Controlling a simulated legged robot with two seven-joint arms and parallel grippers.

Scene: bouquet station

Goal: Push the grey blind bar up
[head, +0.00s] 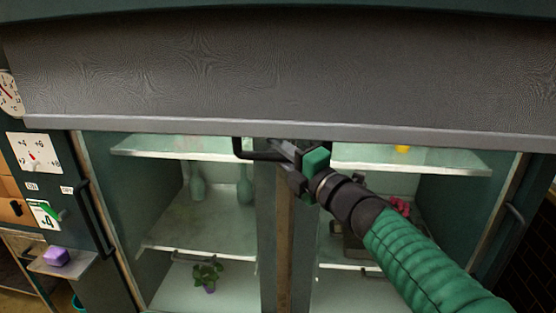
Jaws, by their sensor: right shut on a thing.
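The grey blind bar (400,132) runs across the whole width of the head view, along the lower edge of a dark grey blind (280,75). It slopes down slightly towards the right. A black handle (242,150) hangs under the bar near the middle. My right gripper (284,151), on a green-sleeved arm from the lower right, is shut on this handle just below the bar. The gripper hides the handle's right part. My left gripper is not in view.
Below the blind is an open cabinet with glass shelves (190,236), pale bottles (196,184) and a small potted plant (208,274). A wooden-faced post (284,250) divides it. Gauges (32,153) and a purple block (56,257) on a ledge are at the left.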

